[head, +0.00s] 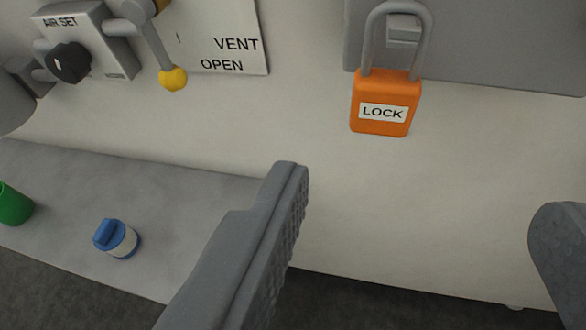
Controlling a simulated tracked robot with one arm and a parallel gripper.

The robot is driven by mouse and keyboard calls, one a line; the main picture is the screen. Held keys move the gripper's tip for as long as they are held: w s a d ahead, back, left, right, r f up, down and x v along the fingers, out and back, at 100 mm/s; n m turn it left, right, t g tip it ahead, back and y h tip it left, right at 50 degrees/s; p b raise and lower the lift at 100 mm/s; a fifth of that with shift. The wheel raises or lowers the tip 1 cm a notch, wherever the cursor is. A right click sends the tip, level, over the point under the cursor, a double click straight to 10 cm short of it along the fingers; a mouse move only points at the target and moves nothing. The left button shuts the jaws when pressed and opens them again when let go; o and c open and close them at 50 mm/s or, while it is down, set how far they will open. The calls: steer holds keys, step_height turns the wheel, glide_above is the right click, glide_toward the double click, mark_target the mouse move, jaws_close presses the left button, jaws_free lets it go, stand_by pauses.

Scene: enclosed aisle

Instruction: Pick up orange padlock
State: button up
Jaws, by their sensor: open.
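The orange padlock (385,102) has a white label reading "LOCK". It hangs upright by its grey shackle from a small light-grey tab on the grey panel (480,50) at the upper right. My gripper (420,200) is open, with one textured finger left of centre and the other at the right edge. Nothing is between the fingers. The padlock shows above the gap between the fingertips, apart from both.
A grey shelf (170,195) at lower left bears a blue capped item (116,238) and a green cylinder (13,205). An "AIR SET" box with a black knob (70,62), a yellow-tipped lever (173,78) and a "VENT OPEN" sign (232,50) are upper left. The wall below the padlock is bare.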

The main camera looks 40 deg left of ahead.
mark_target(388, 92)
steer(key=x, duration=0.7)
steer(key=shift+w+a+f+p, duration=0.2)
steer(key=shift+w+a+p, duration=0.05)
steer(key=shift+a+p, duration=0.05)
steer(key=shift+a+p+x, duration=0.2)
steer(key=shift+p+x, duration=0.4)
steer(key=shift+x, duration=2.45)
steer(key=shift+s, duration=0.1)
steer(key=shift+c, duration=0.3)
steer(key=c, duration=1.1)
steer(key=shift+o, duration=0.2)
steer(key=shift+r, duration=0.2)
